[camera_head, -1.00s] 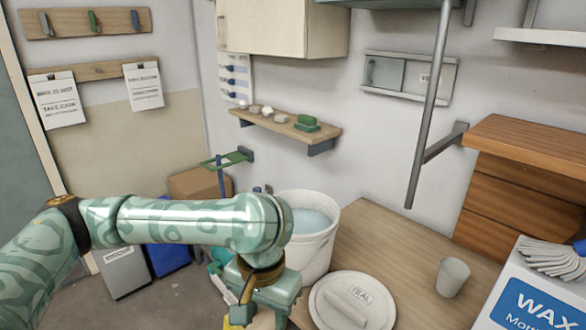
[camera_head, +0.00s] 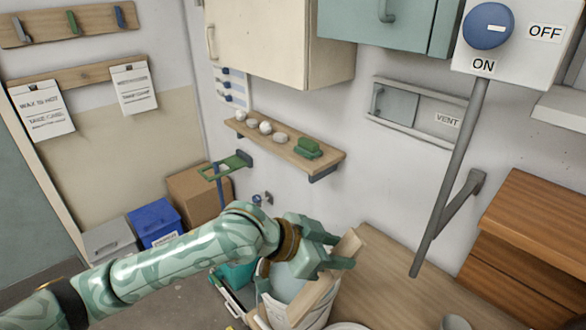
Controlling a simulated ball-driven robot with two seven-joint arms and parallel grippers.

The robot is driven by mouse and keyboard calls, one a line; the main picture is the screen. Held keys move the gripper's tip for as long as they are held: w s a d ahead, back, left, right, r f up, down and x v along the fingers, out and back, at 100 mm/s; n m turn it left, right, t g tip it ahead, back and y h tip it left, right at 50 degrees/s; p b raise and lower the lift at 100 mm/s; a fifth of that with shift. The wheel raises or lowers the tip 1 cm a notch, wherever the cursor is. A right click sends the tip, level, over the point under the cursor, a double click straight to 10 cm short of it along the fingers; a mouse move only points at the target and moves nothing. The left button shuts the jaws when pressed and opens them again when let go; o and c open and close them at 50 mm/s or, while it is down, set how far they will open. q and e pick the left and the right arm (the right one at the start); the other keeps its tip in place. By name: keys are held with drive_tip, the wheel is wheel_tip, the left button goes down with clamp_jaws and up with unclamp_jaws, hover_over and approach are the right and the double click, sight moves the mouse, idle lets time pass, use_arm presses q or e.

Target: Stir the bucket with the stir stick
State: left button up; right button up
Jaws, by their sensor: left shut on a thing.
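The white bucket (camera_head: 318,315) stands at the bottom centre, with pale blue-grey liquid (camera_head: 284,283) showing inside. My left gripper (camera_head: 340,258) is over the bucket's right side and is shut on the pale wooden stir stick (camera_head: 349,243). The stick is tilted, its upper end just above the fingers and its lower part running down and left across the bucket. I cannot tell whether its lower end is in the liquid. My gripper and forearm hide part of the bucket. My right gripper is not in view.
A wooden table (camera_head: 390,285) lies right of the bucket, with a grey cup (camera_head: 455,323) at the bottom edge. A wooden shelf (camera_head: 290,142) with stones and a green block is on the wall behind. A grey pole (camera_head: 450,180) hangs at the right.

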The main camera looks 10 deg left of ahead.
use_arm(q)
drive_tip(key=w+a+r+n+t+p, duration=0.5)
drive_tip(key=w+a+t+p, duration=0.25)
drive_tip(key=a+p, duration=0.2)
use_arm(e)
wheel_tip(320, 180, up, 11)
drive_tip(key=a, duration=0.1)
use_arm(q)
wheel_tip(320, 180, down, 20)
drive_tip(key=t+b, duration=0.1)
drive_tip(key=b, duration=1.9)
drive_tip(key=shift+a, duration=0.35)
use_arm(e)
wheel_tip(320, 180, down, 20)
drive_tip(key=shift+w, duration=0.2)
use_arm(q)
drive_tip(key=shift+r, duration=0.1)
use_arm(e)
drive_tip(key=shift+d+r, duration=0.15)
